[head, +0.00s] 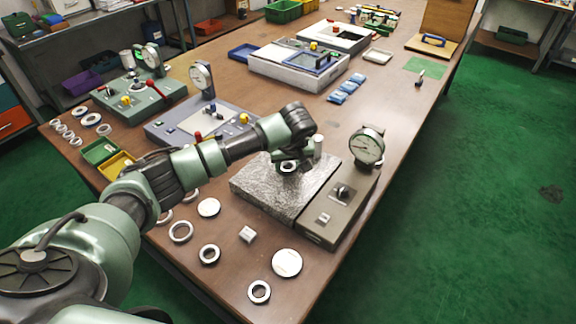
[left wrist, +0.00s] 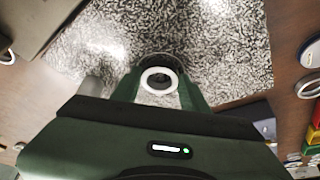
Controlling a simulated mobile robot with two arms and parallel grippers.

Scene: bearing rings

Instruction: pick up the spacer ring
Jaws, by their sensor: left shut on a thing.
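A small pale ring (head: 288,172), apparently the spacer ring, is between the fingers of my left gripper (head: 289,165), over the speckled surface plate (head: 258,190). In the left wrist view the ring (left wrist: 146,80) shows as a white rim around a dark-edged opening, with a finger of my left gripper (left wrist: 158,88) on each side. The gripper is shut on it. I cannot tell whether the ring still touches the plate. My right gripper is not in view.
A dial gauge (head: 367,147) stands on a grey base (head: 325,220) right of the plate. A small metal cylinder (head: 318,146) is at the plate's far edge. Several loose rings, such as one ring (head: 209,246), and a flat disc (head: 287,263) lie on the near table.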

